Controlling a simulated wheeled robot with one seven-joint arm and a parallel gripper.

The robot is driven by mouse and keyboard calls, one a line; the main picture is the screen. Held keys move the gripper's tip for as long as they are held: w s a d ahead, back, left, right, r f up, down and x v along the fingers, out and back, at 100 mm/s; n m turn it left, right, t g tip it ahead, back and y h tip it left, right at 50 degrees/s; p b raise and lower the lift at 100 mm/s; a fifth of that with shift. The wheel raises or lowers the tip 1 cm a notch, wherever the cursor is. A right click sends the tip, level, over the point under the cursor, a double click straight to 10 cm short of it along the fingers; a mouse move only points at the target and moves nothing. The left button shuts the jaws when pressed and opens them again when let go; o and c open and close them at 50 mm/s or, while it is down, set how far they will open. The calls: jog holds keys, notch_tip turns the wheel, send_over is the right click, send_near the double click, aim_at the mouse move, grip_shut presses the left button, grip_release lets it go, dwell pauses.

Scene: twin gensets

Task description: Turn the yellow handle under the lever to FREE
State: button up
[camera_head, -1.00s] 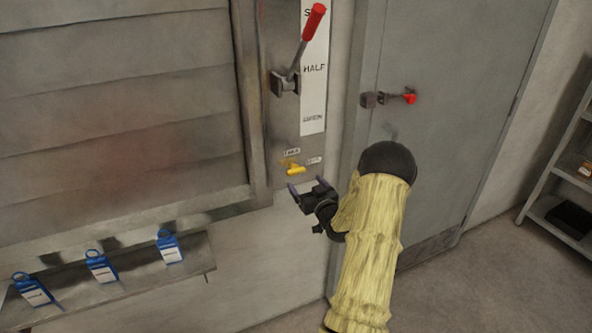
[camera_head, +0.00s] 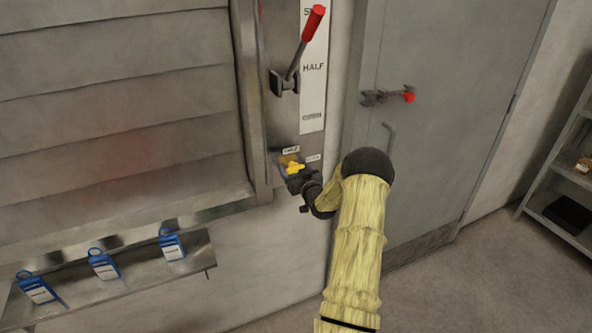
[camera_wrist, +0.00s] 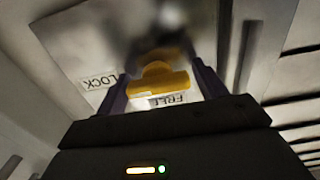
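The yellow handle (camera_head: 294,167) is on the grey panel below the red-gripped lever (camera_head: 301,58). In the wrist view the yellow handle (camera_wrist: 160,82) lies between my two purple fingers, its bar running across the gap. My gripper (camera_head: 290,173) is at the handle, and it also shows in the wrist view (camera_wrist: 163,90). The fingers are wide apart, one on each side; whether they touch the handle is unclear. The LOCK label (camera_wrist: 99,82) and FREE label (camera_wrist: 168,100) appear upside down beside the handle. The lever points up to the right, above HALF.
A grey door (camera_head: 445,110) with a red-tipped latch (camera_head: 408,97) stands right of the panel. A ledge (camera_head: 130,290) with blue tags is at lower left, below the louvre (camera_head: 110,120). A shelf (camera_head: 565,205) stands at far right.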

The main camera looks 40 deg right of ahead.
jog(key=c, duration=0.6)
jog(key=shift+f+n+b, duration=0.2)
jog(key=shift+n+b, duration=0.2)
jog(key=shift+b, duration=0.5)
jog(key=n+b, duration=0.1)
jog(key=b, duration=0.2)
jog(key=shift+f+n, duration=0.15)
jog(key=shift+n, duration=0.25)
jog(key=n+b, duration=0.4)
jog(key=b, duration=0.3)
jog(key=shift+f, duration=0.1)
jog(key=n+b, duration=0.6)
jog(key=b, duration=0.2)
jog(key=n+b, duration=0.3)
jog(key=b, duration=0.2)
jog(key=shift+n+b, duration=1.05)
jog(key=shift+n, duration=0.05)
jog(key=shift+r, duration=0.2)
